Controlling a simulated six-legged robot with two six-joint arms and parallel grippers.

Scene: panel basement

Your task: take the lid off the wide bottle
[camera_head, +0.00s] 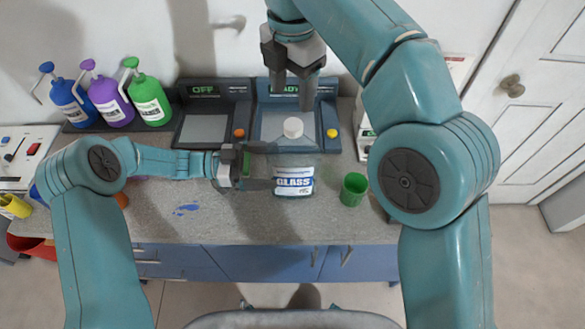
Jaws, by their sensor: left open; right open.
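The wide bottle (304,165) is clear, with a blue and white label reading "GLASS", and stands upright on the grey counter. Its white lid (293,127) is on top. My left gripper (268,166) comes in from the left at the bottle's side, its fingers open and pointing right at the bottle; I cannot tell whether they touch it. My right gripper (293,99) is above and behind the lid in the picture, open, pointing down, with nothing between its fingers.
A green cup (353,189) stands right of the bottle. Two dark devices (204,128) with screens stand at the back. Blue, purple and green spray bottles (148,100) stand at the back left. The counter's front edge (230,243) is clear.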

